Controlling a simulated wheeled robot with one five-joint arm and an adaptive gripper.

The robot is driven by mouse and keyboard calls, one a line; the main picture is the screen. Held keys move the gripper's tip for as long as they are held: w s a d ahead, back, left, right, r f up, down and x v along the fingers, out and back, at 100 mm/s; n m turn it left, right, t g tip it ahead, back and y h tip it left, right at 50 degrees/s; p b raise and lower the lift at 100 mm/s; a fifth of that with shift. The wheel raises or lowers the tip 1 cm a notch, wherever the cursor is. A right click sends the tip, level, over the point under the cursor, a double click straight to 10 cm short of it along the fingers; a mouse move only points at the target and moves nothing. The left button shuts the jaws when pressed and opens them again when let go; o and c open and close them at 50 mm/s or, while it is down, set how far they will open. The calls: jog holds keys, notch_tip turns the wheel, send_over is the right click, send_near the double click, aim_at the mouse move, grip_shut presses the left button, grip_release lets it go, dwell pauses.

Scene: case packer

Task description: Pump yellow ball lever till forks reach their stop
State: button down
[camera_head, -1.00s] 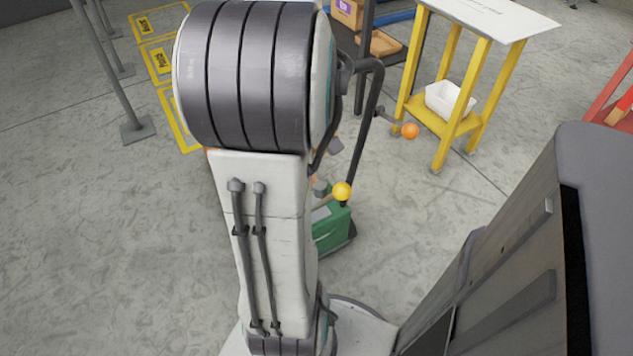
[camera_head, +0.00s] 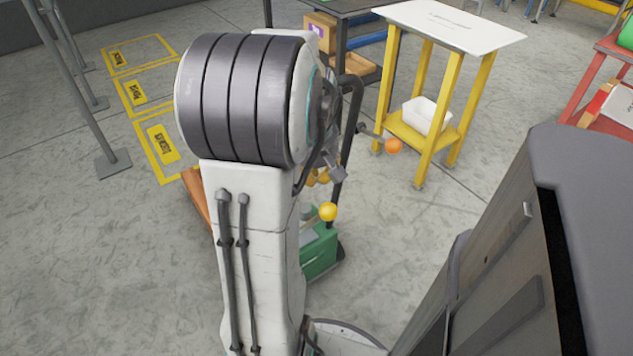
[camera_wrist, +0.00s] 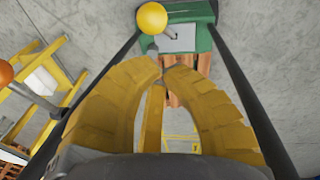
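The yellow ball (camera_head: 328,211) sits on a short lever at the green pump unit (camera_head: 320,252) of a lift truck with a black handle frame (camera_head: 349,135). In the wrist view the yellow ball (camera_wrist: 152,17) is at the top, just beyond my fingertips, in front of the green unit (camera_wrist: 205,38). My gripper (camera_wrist: 164,68) has yellow fingers curled inward with tips close together and nothing seen between them. In the head view my gripper (camera_head: 318,178) is partly hidden by my arm, just above the ball. Orange-brown slats (camera_wrist: 185,92), perhaps the forks or their load, are mostly hidden.
An orange ball (camera_head: 394,146) on another lever is near a yellow-legged table (camera_head: 455,25) with a white bin (camera_head: 427,115). Yellow-marked floor bays (camera_head: 160,150) and grey posts (camera_head: 112,163) are at left. A red stand (camera_head: 590,100) is at far right.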

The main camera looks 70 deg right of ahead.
notch_tip(320, 180, down, 8)
jog(key=d+b, duration=0.1)
jog(key=b, duration=0.2)
jog(key=shift+d+f, duration=0.2)
jog(key=shift+d, duration=0.1)
jog(key=shift+w, duration=0.1)
